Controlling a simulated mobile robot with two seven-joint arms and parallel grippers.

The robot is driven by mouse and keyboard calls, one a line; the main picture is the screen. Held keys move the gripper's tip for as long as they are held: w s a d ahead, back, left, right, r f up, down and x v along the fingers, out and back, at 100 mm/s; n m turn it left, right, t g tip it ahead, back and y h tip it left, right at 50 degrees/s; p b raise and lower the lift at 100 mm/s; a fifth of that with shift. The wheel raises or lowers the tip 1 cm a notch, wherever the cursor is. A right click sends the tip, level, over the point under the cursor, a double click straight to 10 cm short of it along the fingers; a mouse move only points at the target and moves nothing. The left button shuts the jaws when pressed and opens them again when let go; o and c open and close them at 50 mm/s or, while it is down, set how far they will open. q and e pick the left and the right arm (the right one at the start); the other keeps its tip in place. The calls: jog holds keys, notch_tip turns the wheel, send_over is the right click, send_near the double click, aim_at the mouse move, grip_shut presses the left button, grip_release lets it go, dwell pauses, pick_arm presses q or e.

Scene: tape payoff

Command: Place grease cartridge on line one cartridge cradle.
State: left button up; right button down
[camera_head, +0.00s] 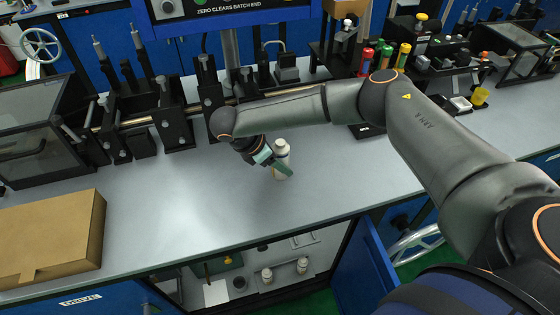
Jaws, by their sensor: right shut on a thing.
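My right gripper (281,168) is over the middle of the grey bench, shut on a pale upright cylinder (282,148) with a grey cap, which looks like the grease cartridge. The fingers cover part of its lower body. I cannot tell whether its base touches the bench. I cannot tell for sure which fixture is the line one cartridge cradle. A dark rack at the back right holds red, yellow and green cylinders (385,58). My left gripper is not in view.
A cardboard box (50,235) lies at the bench's left front. Black fixtures on a rail (170,115) line the back. Below the front edge, an open cabinet holds small pale bottles (302,265), beside a blue door (362,270). The front middle bench (190,210) is clear.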

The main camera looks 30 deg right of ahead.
jog(key=shift+c, duration=1.3)
grip_release()
jog(key=shift+f, duration=0.1)
